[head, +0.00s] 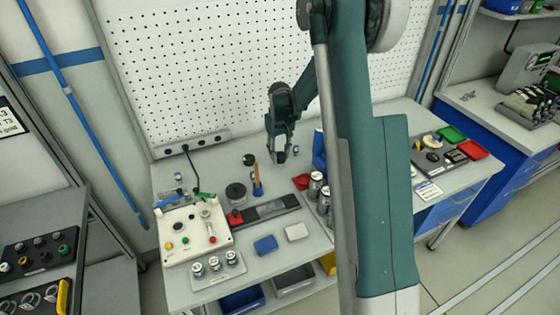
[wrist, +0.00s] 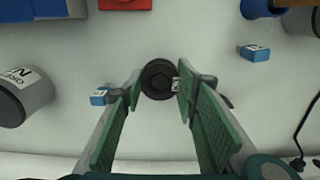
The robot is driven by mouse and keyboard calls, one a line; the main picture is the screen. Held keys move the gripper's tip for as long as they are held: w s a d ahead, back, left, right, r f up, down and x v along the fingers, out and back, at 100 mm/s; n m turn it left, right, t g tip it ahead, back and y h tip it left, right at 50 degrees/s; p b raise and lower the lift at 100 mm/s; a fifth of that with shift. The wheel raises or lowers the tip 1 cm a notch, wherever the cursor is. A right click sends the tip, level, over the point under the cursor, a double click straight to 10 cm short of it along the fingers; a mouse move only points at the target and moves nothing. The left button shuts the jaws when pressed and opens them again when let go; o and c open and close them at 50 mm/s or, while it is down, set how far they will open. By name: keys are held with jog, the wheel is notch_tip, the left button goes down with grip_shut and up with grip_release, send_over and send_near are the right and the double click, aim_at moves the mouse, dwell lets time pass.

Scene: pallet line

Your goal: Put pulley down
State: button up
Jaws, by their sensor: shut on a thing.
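A dark round pulley (wrist: 158,80) shows between the fingertips of my gripper (wrist: 157,90) in the wrist view, with its flat face and hub toward the camera. The green finger pads stand on either side of it, and my gripper is shut on it. In the head view my gripper (head: 280,153) hangs over the back part of the grey workbench (head: 200,167), fingers down. The pulley is too small and covered there to make out clearly. I cannot tell whether it touches the bench top.
Left of my gripper stand an orange-handled tool (head: 257,182), a black round stack (head: 236,193) and a white control box (head: 193,232). Small blue blocks (wrist: 254,53) lie nearby. A pegboard (head: 200,70) rises behind.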

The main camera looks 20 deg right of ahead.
aim_at(280, 156)
jog(key=shift+f, duration=1.85)
jog(key=shift+f, duration=0.1)
jog(key=o, duration=0.9)
notch_tip(280, 156, up, 12)
jog(key=shift+r, duration=0.15)
jog(key=shift+r, duration=0.1)
